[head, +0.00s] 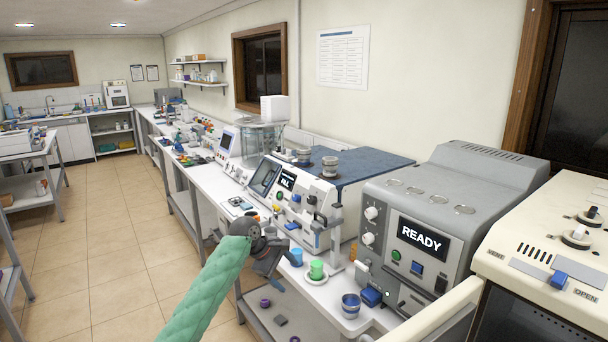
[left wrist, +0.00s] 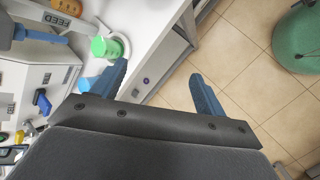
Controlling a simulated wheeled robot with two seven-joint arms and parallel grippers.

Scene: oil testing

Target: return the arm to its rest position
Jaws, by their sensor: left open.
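My left arm (head: 215,285) in its green sleeve reaches in from the bottom of the head view. My left gripper (head: 268,262) is over the front edge of the bench, beside the blue cup and the green cup. In the left wrist view its two blue fingers (left wrist: 160,92) are wide apart with nothing between them, over the bench edge and tiled floor. A green cup (head: 316,270) on a white dish stands on the bench; it also shows in the left wrist view (left wrist: 104,47), apart from the fingers. My right gripper is not in view.
A grey machine reading READY (head: 450,215) and a white machine (head: 310,205) stand along the bench. The tiled floor (head: 110,250) to the left is clear.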

